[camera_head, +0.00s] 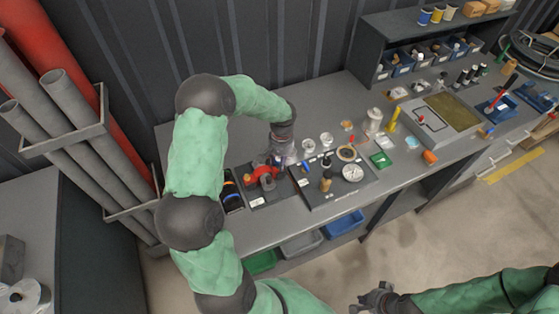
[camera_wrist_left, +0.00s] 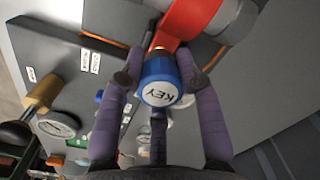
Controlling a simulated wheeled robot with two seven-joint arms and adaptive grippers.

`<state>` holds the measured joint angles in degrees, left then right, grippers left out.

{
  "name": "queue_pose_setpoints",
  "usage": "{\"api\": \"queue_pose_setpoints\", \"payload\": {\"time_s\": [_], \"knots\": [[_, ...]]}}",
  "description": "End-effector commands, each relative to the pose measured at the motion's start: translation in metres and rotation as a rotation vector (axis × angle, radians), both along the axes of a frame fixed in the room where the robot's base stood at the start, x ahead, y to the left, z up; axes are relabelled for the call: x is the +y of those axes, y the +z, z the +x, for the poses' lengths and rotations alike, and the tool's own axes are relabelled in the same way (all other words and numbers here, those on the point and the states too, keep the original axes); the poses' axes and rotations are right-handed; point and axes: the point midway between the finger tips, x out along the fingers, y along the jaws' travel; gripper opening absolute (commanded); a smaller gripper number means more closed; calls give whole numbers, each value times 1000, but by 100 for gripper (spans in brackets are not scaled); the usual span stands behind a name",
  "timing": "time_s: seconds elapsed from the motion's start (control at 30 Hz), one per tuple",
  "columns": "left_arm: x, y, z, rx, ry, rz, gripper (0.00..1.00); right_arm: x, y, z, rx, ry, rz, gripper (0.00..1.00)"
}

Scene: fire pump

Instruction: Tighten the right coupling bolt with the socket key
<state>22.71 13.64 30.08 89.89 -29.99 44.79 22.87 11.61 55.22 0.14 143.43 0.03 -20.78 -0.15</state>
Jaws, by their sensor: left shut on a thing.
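The key's far end points at the red coupling (camera_wrist_left: 187,18), where a brass-coloured part shows just beyond the head. The key hides the bolt, so I cannot tell if the socket is seated on it. In the head view my left gripper (camera_head: 283,158) is over the red coupling (camera_head: 264,173). My right gripper (camera_head: 374,300) is low, away from the bench; its jaws are unclear.
Right of the coupling, a dark panel (camera_head: 330,196) carries a gauge (camera_head: 353,173) and a brass-handled tool (camera_head: 326,181). Small jars and a green item (camera_head: 381,160) stand further right. Bins hang below the bench's front edge. Grey pipes (camera_head: 85,140) stand at the left.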

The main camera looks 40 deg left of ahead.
Motion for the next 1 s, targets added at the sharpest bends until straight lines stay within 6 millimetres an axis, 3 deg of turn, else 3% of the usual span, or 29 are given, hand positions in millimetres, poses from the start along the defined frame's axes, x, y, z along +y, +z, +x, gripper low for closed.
{"api": "queue_pose_setpoints", "payload": {"time_s": [0.57,1.0], "knots": [[0,-4,0,-1,-6,0,2,0,-4,0,0,0,0,0],[0,-4,0,0,-394,0,2,0,8,0,0,0,0,0]]}}
